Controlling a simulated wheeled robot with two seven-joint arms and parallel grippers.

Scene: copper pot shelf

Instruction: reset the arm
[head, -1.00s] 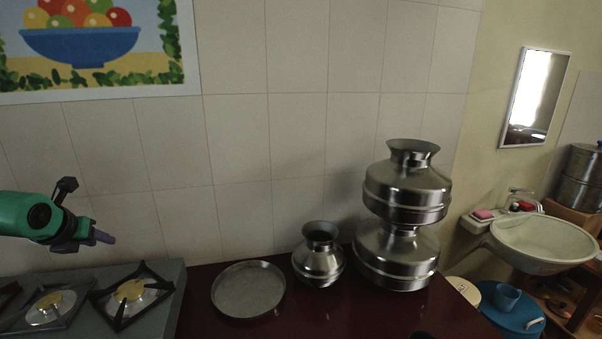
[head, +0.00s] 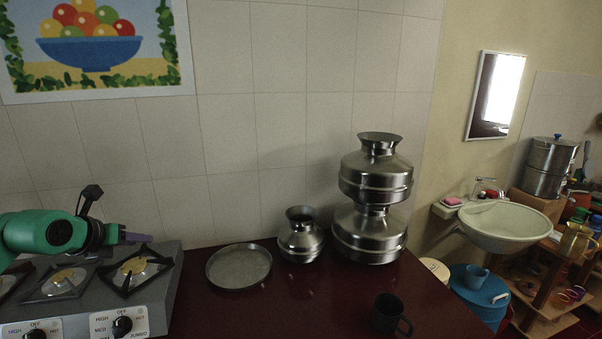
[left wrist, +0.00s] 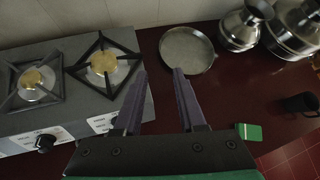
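My left gripper (head: 136,237) reaches in from the left in the head view, over the gas stove, with its green arm behind it. In the left wrist view its two purple-grey fingers (left wrist: 159,72) stand apart with nothing between them, so it is open and empty. It is in the air, pointing toward the round steel plate (head: 239,267), which also shows beyond the fingers in the left wrist view (left wrist: 187,50). My right gripper is in neither view.
The stove (head: 165,296) is below the left gripper. Right of the plate on the dark red counter (head: 290,310) stand a small steel pot (head: 301,240), two stacked steel pots (head: 372,205) and a dark mug (head: 388,315). A sink (head: 508,226) is at right.

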